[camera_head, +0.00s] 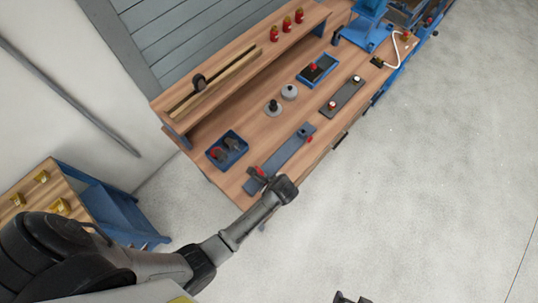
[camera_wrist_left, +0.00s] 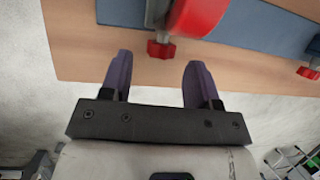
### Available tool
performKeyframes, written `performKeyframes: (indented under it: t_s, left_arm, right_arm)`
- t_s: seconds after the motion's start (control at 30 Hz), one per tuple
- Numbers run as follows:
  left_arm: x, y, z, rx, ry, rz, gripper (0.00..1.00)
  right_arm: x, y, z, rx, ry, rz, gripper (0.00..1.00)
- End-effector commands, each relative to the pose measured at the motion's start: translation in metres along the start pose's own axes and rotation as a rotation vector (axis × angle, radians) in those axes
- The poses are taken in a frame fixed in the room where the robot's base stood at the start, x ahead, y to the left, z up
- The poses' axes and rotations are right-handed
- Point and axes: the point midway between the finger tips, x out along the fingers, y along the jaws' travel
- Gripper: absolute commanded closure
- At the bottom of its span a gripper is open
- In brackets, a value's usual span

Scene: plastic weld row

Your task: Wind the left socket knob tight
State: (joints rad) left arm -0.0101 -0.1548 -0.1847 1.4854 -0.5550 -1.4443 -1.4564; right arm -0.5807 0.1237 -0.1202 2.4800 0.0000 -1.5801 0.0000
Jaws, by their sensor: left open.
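A blue-grey bar (camera_head: 283,160) lies along the near edge of the wooden bench, with red parts (camera_head: 261,172) by its near end and a small red knob (camera_head: 309,139) by its far end. In the left wrist view, a red star-shaped knob (camera_wrist_left: 161,49) sits just beyond my left gripper (camera_wrist_left: 159,66), between the lines of its two fingers. The gripper is open and empty. A larger red part (camera_wrist_left: 197,15) rises beside that knob, and another red knob (camera_wrist_left: 308,72) is at the right edge. In the head view, my left wrist hides part of the bar's near end.
A blue tray with dark parts (camera_head: 227,150), grey round pieces (camera_head: 289,92) and a dark plate (camera_head: 342,96) lie on the bench. A raised shelf (camera_head: 250,52) runs behind. The floor right of the bench is clear. A dark shape, perhaps my right gripper (camera_head: 350,299), shows at the bottom edge.

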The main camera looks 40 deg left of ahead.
Motion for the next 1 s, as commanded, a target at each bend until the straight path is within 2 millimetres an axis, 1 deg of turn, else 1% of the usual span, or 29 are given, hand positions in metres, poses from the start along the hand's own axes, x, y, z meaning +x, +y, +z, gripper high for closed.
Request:
performKeyframes:
  t_s: [0.03, 0.1, 0.3, 0.67, 1.0]
  left_arm:
    - [0.007, 0.000, -0.001, 0.001, 0.000, 0.000, 0.44]
    - [0.014, 0.000, -0.001, 0.001, 0.000, 0.001, 0.44]
    - [0.025, 0.000, 0.000, -0.001, 0.001, 0.000, 0.44]
    - [0.027, 0.000, 0.000, -0.001, 0.001, -0.001, 0.44]
    - [0.027, 0.000, 0.000, -0.001, 0.001, -0.001, 0.77]
  right_arm:
    - [0.002, 0.001, 0.001, -0.002, 0.000, 0.001, 0.15]
    - [0.003, 0.001, 0.001, -0.003, -0.001, 0.002, 0.15]
    - [0.005, 0.001, 0.002, -0.002, -0.001, 0.002, 0.15]
    - [0.005, -0.001, 0.001, 0.004, 0.000, -0.003, 0.15]
    - [0.005, -0.002, 0.001, 0.008, 0.001, -0.006, 0.15]
